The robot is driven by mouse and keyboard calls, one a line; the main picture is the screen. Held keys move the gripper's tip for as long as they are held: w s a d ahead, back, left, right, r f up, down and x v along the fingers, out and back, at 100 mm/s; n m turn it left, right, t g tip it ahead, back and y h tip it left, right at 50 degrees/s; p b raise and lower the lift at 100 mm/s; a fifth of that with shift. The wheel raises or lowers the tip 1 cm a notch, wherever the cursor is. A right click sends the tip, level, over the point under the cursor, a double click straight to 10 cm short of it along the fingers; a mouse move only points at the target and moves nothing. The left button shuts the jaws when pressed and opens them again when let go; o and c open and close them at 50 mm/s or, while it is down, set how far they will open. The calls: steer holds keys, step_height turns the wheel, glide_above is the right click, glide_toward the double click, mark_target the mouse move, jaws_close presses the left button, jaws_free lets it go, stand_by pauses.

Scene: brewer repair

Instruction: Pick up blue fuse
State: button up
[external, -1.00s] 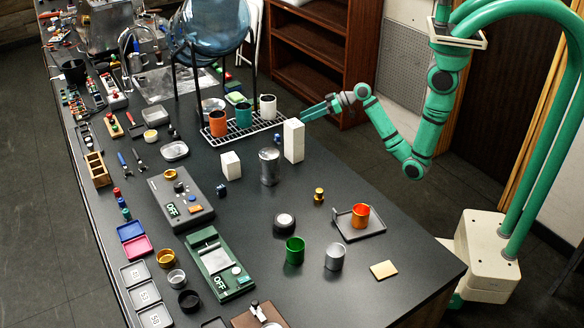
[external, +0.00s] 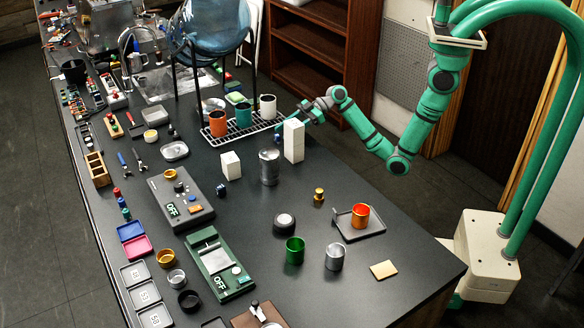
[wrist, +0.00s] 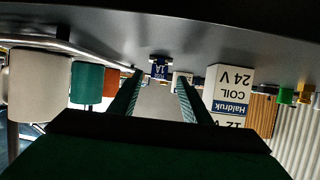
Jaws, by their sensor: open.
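A blue fuse with metal ends and a "1A" label (wrist: 160,68) shows in the wrist view, ahead of and between the fingertips. In the external view, a small blue piece (external: 277,139), which looks like the same fuse, stands on the black bench just left of the tall white box. My gripper (wrist: 160,79) is open and empty, with a finger to each side of the fuse in the picture. In the external view my gripper (external: 286,122) reaches in from behind the tall white box, which partly hides it. I cannot tell the exact gap to the fuse.
The tall white coil box (external: 293,141) stands close beside my fingers. A wire rack (external: 250,129) with orange, teal and white cups is just behind left. A grey can (external: 269,167) stands in front.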

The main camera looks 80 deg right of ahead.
mark_target(276, 135)
steer(key=x, duration=0.4)
steer(key=shift+w+r, duration=0.15)
steer(key=shift+w, duration=0.05)
jaws_close()
steer(key=shift+r, duration=0.15)
